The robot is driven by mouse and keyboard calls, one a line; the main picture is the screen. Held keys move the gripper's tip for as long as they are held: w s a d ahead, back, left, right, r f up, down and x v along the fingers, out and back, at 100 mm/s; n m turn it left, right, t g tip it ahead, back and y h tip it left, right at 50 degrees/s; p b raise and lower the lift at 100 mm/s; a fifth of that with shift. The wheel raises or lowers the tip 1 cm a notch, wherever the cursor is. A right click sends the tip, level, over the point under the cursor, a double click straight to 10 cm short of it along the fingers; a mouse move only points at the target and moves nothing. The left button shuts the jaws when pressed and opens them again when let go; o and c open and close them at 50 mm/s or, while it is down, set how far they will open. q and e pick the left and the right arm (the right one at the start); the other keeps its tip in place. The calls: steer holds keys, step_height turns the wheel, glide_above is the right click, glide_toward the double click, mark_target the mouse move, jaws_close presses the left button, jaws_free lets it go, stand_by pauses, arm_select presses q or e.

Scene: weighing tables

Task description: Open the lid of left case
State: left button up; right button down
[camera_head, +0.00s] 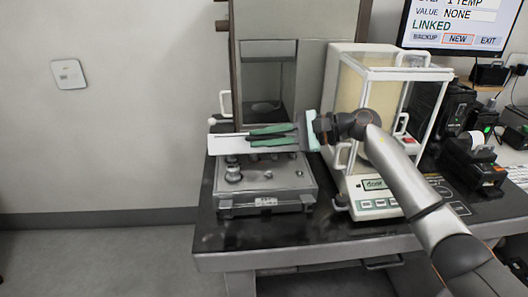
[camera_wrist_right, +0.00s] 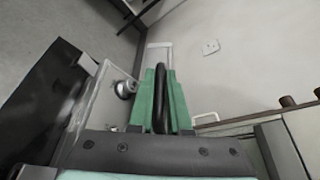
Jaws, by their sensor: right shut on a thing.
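The left case (camera_head: 265,192) is a grey metal box on the dark table, with knobbed metal weights (camera_head: 233,173) showing on its top. A pale flat panel (camera_head: 226,145), seemingly its lid, stands raised along its rear side; its exact tilt is hard to tell. My right gripper (camera_head: 250,137) reaches in from the right, its green-padded fingers in front of this panel and shut. In the right wrist view, a dark bar lies between the green fingers (camera_wrist_right: 160,78), and the pale panel (camera_wrist_right: 159,54) shows beyond them. The fingers hide much of the panel. My left gripper is out of view.
A glass-walled balance (camera_head: 378,185) stands close right of the case, under my right arm. A tall grey cabinet (camera_head: 312,70) rises behind. A monitor (camera_head: 460,25) and black devices (camera_head: 473,160) are at right. Floor (camera_head: 100,255) at left is clear.

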steer(key=shift+w+r+m, duration=0.3)
steer(key=shift+w+r, duration=0.3)
steer(key=shift+r, duration=0.05)
steer(key=shift+w+r+g, duration=0.1)
steer(key=shift+g, duration=0.2)
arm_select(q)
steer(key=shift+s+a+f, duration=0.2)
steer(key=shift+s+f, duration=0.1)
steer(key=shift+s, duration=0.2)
arm_select(e)
steer(key=c, duration=1.1)
jaws_free()
steer(key=shift+c, duration=0.2)
steer(key=shift+o, duration=1.3)
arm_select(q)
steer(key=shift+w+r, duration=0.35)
